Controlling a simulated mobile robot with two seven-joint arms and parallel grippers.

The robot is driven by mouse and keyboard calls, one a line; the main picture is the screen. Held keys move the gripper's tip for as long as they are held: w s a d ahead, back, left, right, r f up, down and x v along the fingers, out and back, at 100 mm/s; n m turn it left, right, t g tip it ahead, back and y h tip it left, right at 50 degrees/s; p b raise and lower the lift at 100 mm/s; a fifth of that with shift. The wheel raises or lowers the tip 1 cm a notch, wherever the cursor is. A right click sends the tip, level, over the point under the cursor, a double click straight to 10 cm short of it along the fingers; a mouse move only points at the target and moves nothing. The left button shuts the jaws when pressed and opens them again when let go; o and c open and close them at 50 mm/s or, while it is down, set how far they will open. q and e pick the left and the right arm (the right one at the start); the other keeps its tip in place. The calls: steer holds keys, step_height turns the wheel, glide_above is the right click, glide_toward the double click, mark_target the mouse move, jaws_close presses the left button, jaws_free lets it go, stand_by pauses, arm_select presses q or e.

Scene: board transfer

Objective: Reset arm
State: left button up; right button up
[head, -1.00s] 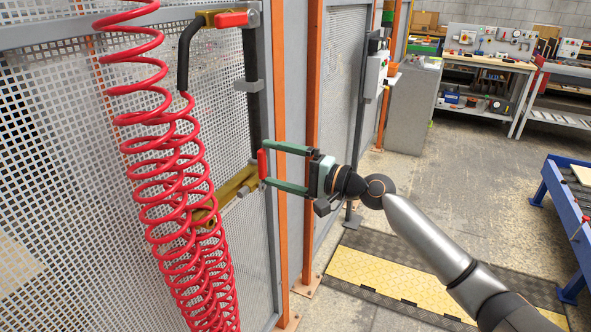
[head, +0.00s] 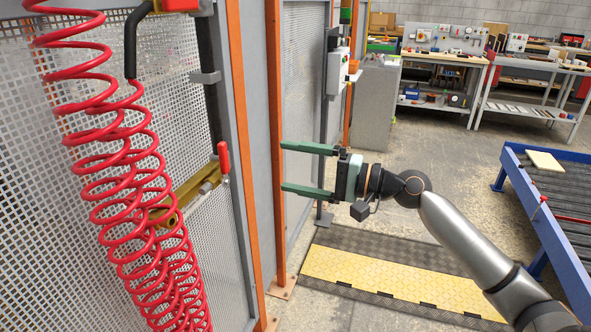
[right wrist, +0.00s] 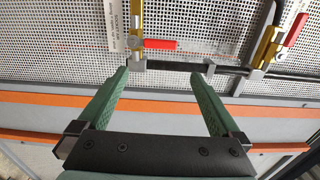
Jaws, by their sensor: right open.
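My right gripper (head: 308,168) is open and empty in the head view, its green fingers pointing left toward the mesh fence. It stands clear to the right of a red valve handle (head: 224,161) on a brass fitting (head: 190,191). The right wrist view shows the two open fingers (right wrist: 158,98) with nothing between them. Beyond them is a red handle (right wrist: 160,43) on a brass valve, and another red handle (right wrist: 296,29) at upper right. My left gripper is not in view.
A red coiled hose (head: 125,185) hangs before the mesh panel at left. Orange posts (head: 275,130) stand beside the gripper. A yellow-and-black floor ramp (head: 385,277) lies below. A blue-framed conveyor (head: 545,205) is at right, workbenches (head: 440,58) behind. Open floor lies between.

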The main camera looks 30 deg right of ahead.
stand_by(0.4)
steer(key=s+a+f+n+g+h+p, duration=0.1)
steer(key=s+a+f+n+h, duration=0.15)
steer(key=f, duration=0.95)
steer(key=s+a+f+n+g+h+p, duration=0.1)
steer(key=s+f+h, duration=0.15)
steer(key=f, duration=0.85)
steer(key=s+a+f+n+g+h+p, duration=0.1)
steer(key=s+a+f+n, duration=0.3)
steer(key=s+f, duration=0.3)
steer(key=s+a+f+n+g+h+p, duration=0.1)
steer(key=s+a+f+n+h, duration=0.1)
steer(key=s+a+f+n, duration=0.3)
steer(key=s+a+f, duration=0.1)
steer(key=s+f, duration=0.2)
steer(key=s, duration=0.2)
steer(key=shift+s+f+g+h+p, duration=0.2)
steer(key=shift+f+g+h+p, duration=0.1)
steer(key=shift+g+p, duration=0.1)
steer(key=shift+a, duration=0.1)
